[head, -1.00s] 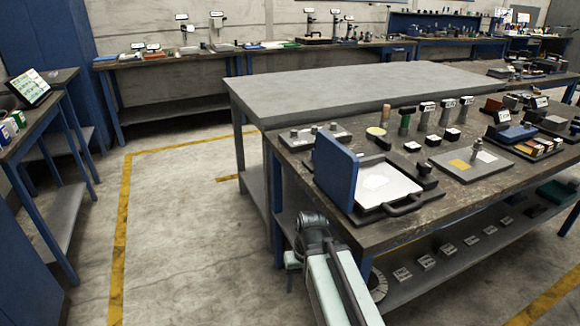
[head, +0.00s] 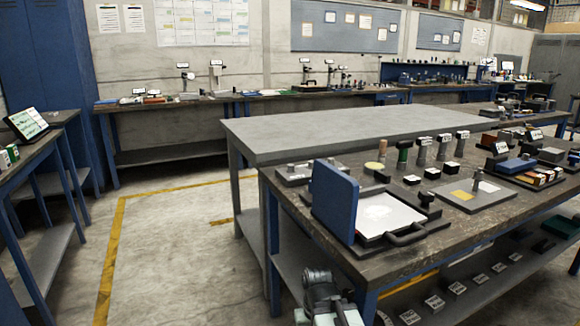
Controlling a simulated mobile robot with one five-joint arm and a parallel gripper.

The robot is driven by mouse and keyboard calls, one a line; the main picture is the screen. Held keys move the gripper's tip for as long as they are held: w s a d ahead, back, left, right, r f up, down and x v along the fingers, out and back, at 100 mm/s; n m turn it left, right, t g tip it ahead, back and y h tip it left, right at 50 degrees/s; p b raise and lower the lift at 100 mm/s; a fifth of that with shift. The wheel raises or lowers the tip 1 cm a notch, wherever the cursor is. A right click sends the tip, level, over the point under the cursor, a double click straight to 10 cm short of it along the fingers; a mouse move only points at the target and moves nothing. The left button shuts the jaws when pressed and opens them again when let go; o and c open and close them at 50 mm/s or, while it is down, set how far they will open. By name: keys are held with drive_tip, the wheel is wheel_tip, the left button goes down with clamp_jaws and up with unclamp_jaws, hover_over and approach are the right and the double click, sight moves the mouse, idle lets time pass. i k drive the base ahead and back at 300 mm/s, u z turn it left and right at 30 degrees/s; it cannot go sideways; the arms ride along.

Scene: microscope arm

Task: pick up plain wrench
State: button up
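I cannot make out a plain wrench anywhere in the head view. The nearest workbench (head: 345,262) holds many small tools and parts, too small to name with certainty. A joint of my arm (head: 318,285) shows at the bottom edge, in front of this bench. The fingers of my gripper are not visible, so I cannot see whether it holds anything.
A blue upright panel (head: 334,203) and white-topped tray (head: 385,216) stand at the near bench corner. A bare grey table (head: 340,130) adjoins behind. More benches line the back wall (head: 180,103) and left side (head: 50,150). Open floor (head: 170,240) lies left of centre.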

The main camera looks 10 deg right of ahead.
sight(404, 147)
drive_tip(key=u, duration=3.85)
drive_tip(key=k, duration=2.15)
drive_tip(key=z, duration=1.15)
